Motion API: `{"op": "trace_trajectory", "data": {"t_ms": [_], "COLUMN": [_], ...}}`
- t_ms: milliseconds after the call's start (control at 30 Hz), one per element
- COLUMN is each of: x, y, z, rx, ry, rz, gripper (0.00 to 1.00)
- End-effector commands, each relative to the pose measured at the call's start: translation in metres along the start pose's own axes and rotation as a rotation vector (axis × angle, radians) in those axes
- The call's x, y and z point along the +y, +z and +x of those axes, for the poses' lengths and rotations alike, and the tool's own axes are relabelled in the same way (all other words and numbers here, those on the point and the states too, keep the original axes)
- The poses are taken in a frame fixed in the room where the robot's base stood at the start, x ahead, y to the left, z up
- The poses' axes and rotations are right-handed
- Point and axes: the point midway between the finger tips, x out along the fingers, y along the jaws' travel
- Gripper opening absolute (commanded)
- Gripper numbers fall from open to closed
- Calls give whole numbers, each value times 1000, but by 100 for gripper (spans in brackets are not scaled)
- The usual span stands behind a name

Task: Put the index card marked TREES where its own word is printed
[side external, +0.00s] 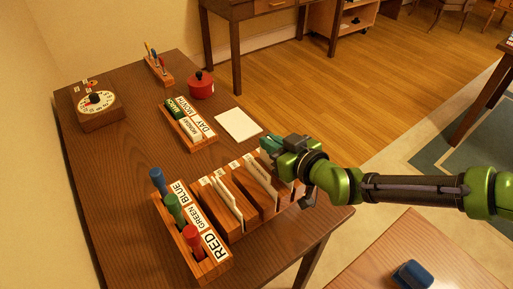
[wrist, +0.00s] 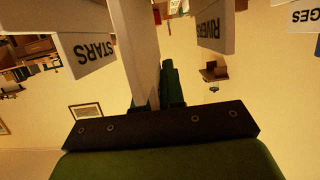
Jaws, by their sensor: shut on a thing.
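My gripper (side external: 272,146) is over the far right part of a wooden card rack (side external: 236,228) on the dark desk. In the wrist view my gripper (wrist: 158,104) is shut on a pale index card (wrist: 142,45), seen nearly edge-on. Its word does not show, so I cannot read TREES on it. Printed labels STARS (wrist: 90,52) and RIVERS (wrist: 213,30) stand on either side of the held card, and one ending in GES (wrist: 305,16) is at the far right. Several pale cards (side external: 227,200) stand in the rack. I cannot tell whether the held card touches the rack.
A RED, GREEN and BLUE peg rack (side external: 215,268) stands beside the card rack. Behind are a day and month block holder (side external: 190,141), a white paper (side external: 238,125), a red pot (side external: 201,85), a dial box (side external: 98,112) and a pen holder (side external: 158,72).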

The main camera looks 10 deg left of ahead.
Motion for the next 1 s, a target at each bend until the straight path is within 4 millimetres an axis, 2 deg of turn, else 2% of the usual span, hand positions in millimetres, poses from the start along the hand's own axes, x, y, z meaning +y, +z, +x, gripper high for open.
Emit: {"op": "trace_trajectory", "data": {"t_ms": [233, 600, 633, 800, 1000], "x": [1, 0, 0, 0, 0], "y": [32, 36, 36, 36, 36], "z": [10, 11, 11, 11, 11], "rx": [-3, -1, 0, -1, -1], "ry": [1, 0, 0, 0, 0], "rz": [2, 0, 1, 0, 0], "gripper": [0, 0, 10, 34, 34]}}
